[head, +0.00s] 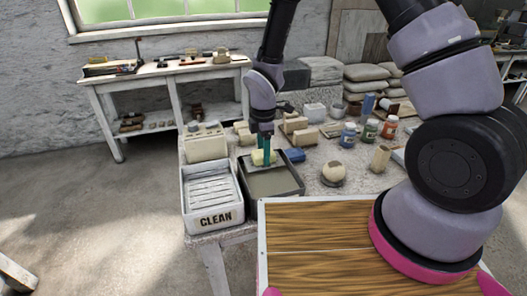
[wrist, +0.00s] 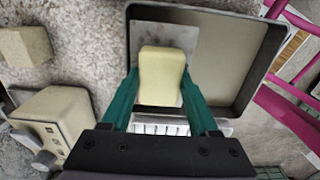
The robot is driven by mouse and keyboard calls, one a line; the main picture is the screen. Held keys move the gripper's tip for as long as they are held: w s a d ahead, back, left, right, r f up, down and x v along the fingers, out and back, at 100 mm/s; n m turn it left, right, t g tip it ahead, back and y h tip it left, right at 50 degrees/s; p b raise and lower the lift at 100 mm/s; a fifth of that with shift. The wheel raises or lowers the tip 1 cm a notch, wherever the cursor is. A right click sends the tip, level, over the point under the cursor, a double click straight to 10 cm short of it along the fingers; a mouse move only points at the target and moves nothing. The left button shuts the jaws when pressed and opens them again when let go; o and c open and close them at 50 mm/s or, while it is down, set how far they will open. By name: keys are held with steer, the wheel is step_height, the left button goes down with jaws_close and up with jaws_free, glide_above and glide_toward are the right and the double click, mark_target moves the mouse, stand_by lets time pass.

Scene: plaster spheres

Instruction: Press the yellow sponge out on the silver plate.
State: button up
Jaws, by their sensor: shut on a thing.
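My gripper (head: 262,150) has teal fingers and is shut on the pale yellow sponge (head: 260,158). It points down over the back left part of a dark tray. The wrist view shows the sponge (wrist: 162,78) between the fingertips (wrist: 162,92), upright and block-shaped. The flat silver plate (wrist: 180,38) lies at one corner of the dark tray (wrist: 277,45), behind the sponge in that view. The sponge hides part of the plate. I cannot tell whether the sponge touches the plate.
The dark tray (head: 299,187) holds a flat grey-brown surface. A white slatted bin marked CLEAN (head: 212,217) stands left of it, and a box with knobs (head: 205,148) behind that. A plaster sphere (head: 334,172) and several jars (head: 371,130) stand to the right.

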steer(key=shift+f, duration=0.75)
stand_by(1.5)
steer(key=shift+r, duration=3.55)
